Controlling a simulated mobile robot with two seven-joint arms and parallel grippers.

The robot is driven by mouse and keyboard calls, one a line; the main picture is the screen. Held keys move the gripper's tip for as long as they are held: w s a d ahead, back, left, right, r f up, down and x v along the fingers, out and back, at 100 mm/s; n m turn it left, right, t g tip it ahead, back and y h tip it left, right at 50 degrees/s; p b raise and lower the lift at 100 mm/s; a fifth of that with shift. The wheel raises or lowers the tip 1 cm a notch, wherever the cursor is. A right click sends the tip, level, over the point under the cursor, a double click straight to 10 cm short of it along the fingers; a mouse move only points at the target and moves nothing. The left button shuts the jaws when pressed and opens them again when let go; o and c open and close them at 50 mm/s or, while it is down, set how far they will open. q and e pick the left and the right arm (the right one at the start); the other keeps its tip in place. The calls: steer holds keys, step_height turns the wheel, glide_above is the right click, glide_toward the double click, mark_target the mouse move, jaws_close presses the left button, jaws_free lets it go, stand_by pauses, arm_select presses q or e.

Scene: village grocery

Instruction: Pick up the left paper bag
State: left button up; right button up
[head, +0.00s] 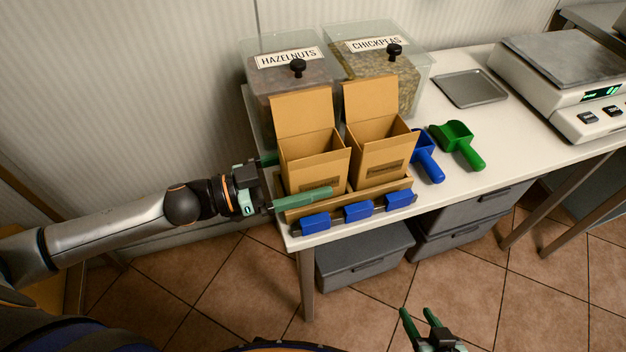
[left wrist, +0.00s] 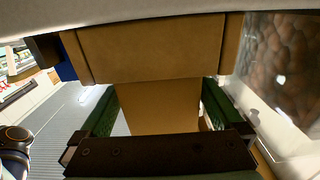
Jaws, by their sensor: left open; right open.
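The left paper bag (head: 312,158) is brown with an open top and a raised back flap. It stands upright in a wooden holder (head: 295,208) at the table's left end, beside a similar right paper bag (head: 381,155). My left gripper (head: 303,176) is open and reaches in from the left, one green finger in front of the left bag and the other behind it. In the left wrist view the bag (left wrist: 160,105) shows between the two green fingers; whether they touch it I cannot tell. My right gripper (head: 422,322) is open and empty, low over the floor.
Hazelnut (head: 262,85) and chickpea (head: 408,80) bins stand close behind the bags. A blue scoop (head: 428,160) and a green scoop (head: 463,145) lie to the right. A grey tray (head: 470,88) and a scale (head: 580,95) are further right. Blue clips (head: 358,211) line the holder's front.

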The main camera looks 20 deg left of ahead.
arm_select(q)
steer(key=shift+w+d, duration=0.3)
steer(key=shift+d, duration=0.15)
steer(key=c, duration=1)
steer(key=shift+c, duration=0.2)
